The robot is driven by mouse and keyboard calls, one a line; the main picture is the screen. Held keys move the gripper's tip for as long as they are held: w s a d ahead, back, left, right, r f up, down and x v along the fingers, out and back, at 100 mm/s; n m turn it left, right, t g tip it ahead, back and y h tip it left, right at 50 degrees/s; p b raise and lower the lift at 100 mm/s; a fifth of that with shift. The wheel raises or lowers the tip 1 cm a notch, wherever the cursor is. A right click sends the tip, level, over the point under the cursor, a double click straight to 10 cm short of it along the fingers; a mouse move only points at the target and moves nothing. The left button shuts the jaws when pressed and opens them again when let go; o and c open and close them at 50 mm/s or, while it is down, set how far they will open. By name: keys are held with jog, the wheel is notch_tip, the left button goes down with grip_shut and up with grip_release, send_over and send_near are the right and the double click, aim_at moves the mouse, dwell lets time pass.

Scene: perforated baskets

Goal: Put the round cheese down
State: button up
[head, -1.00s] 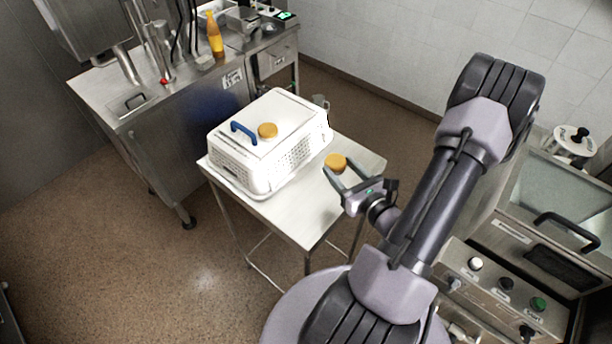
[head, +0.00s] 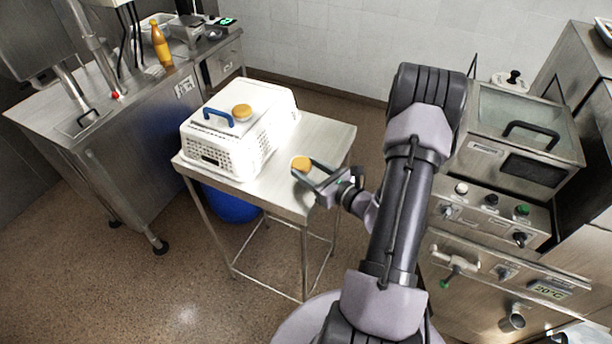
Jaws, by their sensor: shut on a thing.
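My gripper (head: 306,172) is shut on a round yellow-orange cheese (head: 300,163), at the right part of a small steel table (head: 325,130). The cheese sits between the fingertips; I cannot tell whether it touches the tabletop. A second round yellow-orange piece (head: 242,112) lies on the white lid of a perforated basket (head: 222,150), left of my gripper. The lid has a blue handle (head: 218,116).
The basket fills the left part of the table; the right part is bare. A steel counter with an orange bottle (head: 161,44) stands at the left. A machine with knobs (head: 490,200) stands at the right. A blue bin (head: 230,203) is under the table.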

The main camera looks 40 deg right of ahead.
jog(key=shift+w+f, duration=0.25)
jog(key=shift+w, duration=0.1)
jog(key=shift+f+b, duration=0.45)
jog(key=shift+f, duration=1.05)
jog(key=shift+s, duration=0.1)
jog(key=shift+f, duration=0.2)
jog(key=o, duration=1.4)
